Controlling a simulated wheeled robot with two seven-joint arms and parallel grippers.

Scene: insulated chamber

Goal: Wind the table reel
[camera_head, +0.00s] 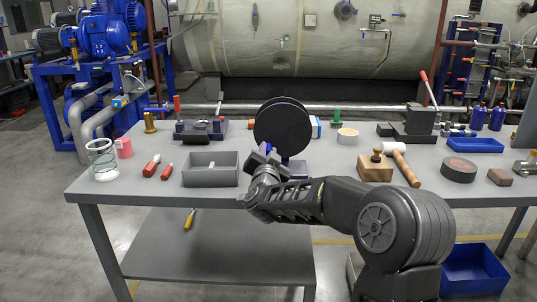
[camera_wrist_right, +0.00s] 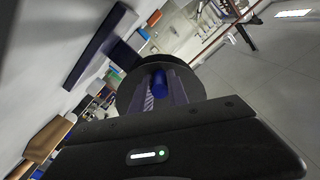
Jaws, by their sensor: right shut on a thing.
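The table reel (camera_head: 283,122) stands on the grey table, its black round flange facing me. It also shows in the right wrist view as a dark disc (camera_wrist_right: 125,98) behind the fingers. My right gripper (camera_head: 266,153) is at the reel's lower left front. It is shut on the blue crank handle (camera_wrist_right: 158,82), which sits between the two fingers in the right wrist view. In the head view the gripper and wrist hide most of the handle and part of the reel's base. My left gripper is not in view.
A grey open box (camera_head: 211,178) and red-handled tools (camera_head: 152,165) lie left of the gripper. A wooden block (camera_head: 375,168) and a mallet (camera_head: 402,163) lie to the right. Some bare table remains in front of the box.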

